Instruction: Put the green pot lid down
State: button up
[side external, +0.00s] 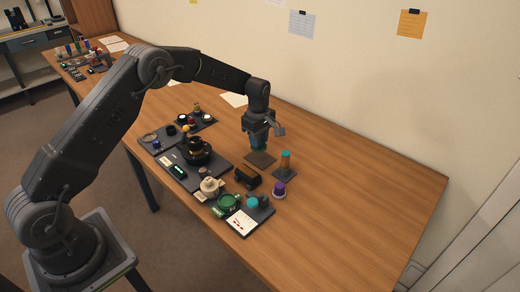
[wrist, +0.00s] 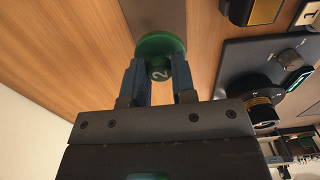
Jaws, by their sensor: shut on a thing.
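In the side external view the green lid (side external: 260,149) shows as a small green patch under my gripper (side external: 259,144). It is just above or at the edge of a flat brown pad (side external: 260,159); I cannot tell whether it touches. In the wrist view the pad (wrist: 158,15) reaches up behind the lid.
A dark tray (side external: 212,177) with a black and orange lens part stands to the left. A black block (side external: 247,177), a teal-topped orange post (side external: 285,162) and a purple-topped knob (side external: 279,190) stand close in front and right. The right table is clear.

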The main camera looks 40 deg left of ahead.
aim_at(260, 159)
jog(key=shift+w+d+f, duration=0.1)
jog(key=shift+d+f, duration=0.1)
jog(key=shift+f, duration=1.95)
jog(key=shift+f, duration=0.1)
jog(key=o, duration=0.9)
